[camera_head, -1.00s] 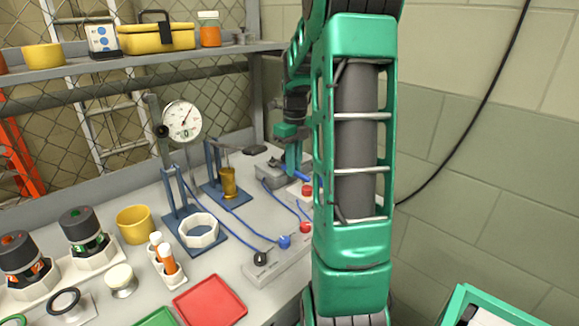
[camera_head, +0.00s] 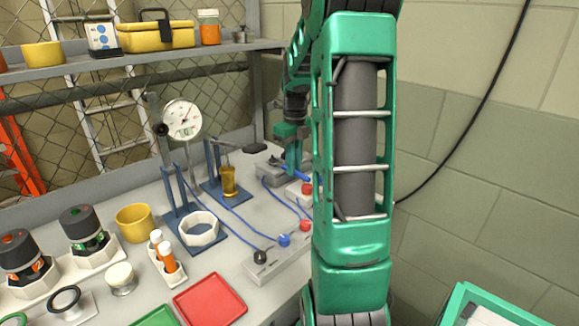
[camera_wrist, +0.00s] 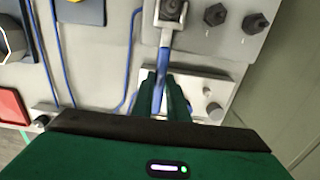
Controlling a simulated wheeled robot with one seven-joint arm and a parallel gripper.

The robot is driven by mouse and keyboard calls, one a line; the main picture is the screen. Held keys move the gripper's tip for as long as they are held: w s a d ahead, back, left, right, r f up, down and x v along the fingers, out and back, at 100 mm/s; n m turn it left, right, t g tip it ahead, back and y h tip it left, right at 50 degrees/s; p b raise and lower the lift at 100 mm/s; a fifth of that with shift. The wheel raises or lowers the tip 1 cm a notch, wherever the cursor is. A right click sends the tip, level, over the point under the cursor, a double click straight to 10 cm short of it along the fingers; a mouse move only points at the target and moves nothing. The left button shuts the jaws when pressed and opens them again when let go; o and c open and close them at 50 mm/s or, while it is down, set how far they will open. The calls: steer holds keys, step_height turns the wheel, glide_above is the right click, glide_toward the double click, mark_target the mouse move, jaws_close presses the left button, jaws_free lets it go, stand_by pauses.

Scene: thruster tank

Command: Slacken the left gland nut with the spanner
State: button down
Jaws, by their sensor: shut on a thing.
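My gripper (camera_wrist: 166,95) is shut on the blue handle of the spanner (camera_wrist: 158,98) in the wrist view. The spanner's grey head (camera_wrist: 167,36) points away from me and reaches the dark left gland nut (camera_wrist: 172,8) at the top edge. Head and nut overlap there; I cannot tell how fully they are engaged. In the head view my gripper (camera_head: 293,168) is low over the grey gland block (camera_head: 270,176) at the bench's right end, partly hidden by my arm.
Two dark knob-like fittings (camera_wrist: 215,14) (camera_wrist: 255,22) stand right of the nut. A pale block with a round stud (camera_wrist: 214,112) lies under the fingers' right side. Blue cables (camera_head: 238,222) run left across the bench. A dial gauge stand (camera_head: 182,120) stands farther left.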

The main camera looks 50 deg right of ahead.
steer(key=shift+d, duration=0.1)
stand_by(0.3)
steer(key=shift+d+n, duration=0.5)
steer(key=shift+n, duration=0.2)
steer(key=shift+d, duration=0.1)
steer(key=shift+w+d+n, duration=0.1)
steer(key=shift+d+n, duration=0.45)
steer(key=shift+n, duration=0.15)
steer(key=shift+w+d+n, duration=0.15)
steer(key=shift+d+n, duration=0.45)
steer(key=shift+n, duration=0.1)
